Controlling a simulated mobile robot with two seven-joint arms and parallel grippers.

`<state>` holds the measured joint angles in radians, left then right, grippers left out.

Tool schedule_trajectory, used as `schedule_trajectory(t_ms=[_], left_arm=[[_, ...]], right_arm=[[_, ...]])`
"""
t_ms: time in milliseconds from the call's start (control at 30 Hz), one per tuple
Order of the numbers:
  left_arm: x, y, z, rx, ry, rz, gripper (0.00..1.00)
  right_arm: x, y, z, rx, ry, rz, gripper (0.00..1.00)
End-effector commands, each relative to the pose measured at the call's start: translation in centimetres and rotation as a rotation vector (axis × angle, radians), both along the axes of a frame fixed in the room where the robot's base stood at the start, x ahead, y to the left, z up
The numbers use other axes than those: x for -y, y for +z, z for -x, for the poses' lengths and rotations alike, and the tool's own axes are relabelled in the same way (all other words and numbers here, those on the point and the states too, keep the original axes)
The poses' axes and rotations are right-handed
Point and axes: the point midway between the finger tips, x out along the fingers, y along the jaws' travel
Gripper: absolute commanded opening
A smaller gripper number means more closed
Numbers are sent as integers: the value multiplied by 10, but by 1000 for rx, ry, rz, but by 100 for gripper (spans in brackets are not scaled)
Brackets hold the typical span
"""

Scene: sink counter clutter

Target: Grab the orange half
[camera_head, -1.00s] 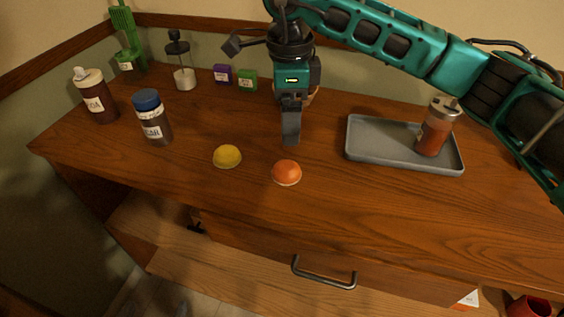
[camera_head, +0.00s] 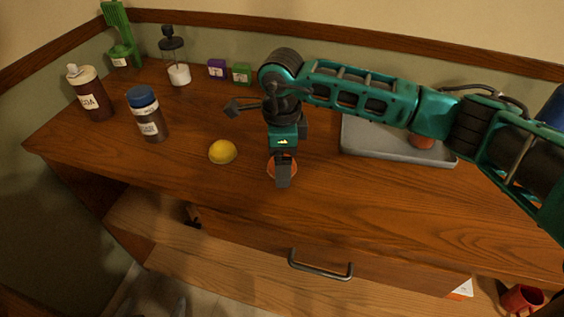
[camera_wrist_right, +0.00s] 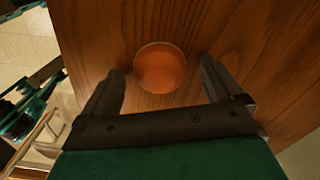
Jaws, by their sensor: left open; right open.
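The orange half (camera_head: 271,171) lies on the wooden counter and is mostly hidden behind my right gripper (camera_head: 283,174) in the head view. In the right wrist view the orange half (camera_wrist_right: 160,67) shows as a round orange dome centred between the two open fingertips, with a gap on each side. The gripper points down, very close over it; I cannot tell whether the fingertips are beside it or just above. I cannot make out my left gripper; a teal and black piece of my other arm shows at the left of the wrist view.
A yellow lemon half (camera_head: 222,151) lies to the left. A blue-capped jar (camera_head: 148,117) and a brown bottle (camera_head: 91,95) stand further left. A grey tray (camera_head: 376,146) is at the right, partly behind my arm. The counter's front is clear.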

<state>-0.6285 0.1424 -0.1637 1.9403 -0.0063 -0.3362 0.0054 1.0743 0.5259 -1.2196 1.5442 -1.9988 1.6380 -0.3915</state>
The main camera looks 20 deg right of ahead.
Motion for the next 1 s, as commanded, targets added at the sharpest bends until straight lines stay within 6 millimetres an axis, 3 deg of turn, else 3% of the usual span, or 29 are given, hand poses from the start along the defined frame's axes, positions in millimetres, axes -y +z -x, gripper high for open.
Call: schedule_trajectory(t_ms=[133, 767, 1000], left_arm=[[0, 0, -1, 2, -1, 0, 100], [-1, 2, -4, 8, 0, -1, 100], [-1, 2, -3, 7, 0, -1, 100]], right_arm=[[0, 0, 0, 0, 0, 0, 93], [0, 1, 0, 0, 0, 0, 33], [0, 1, 0, 0, 0, -1, 32]])
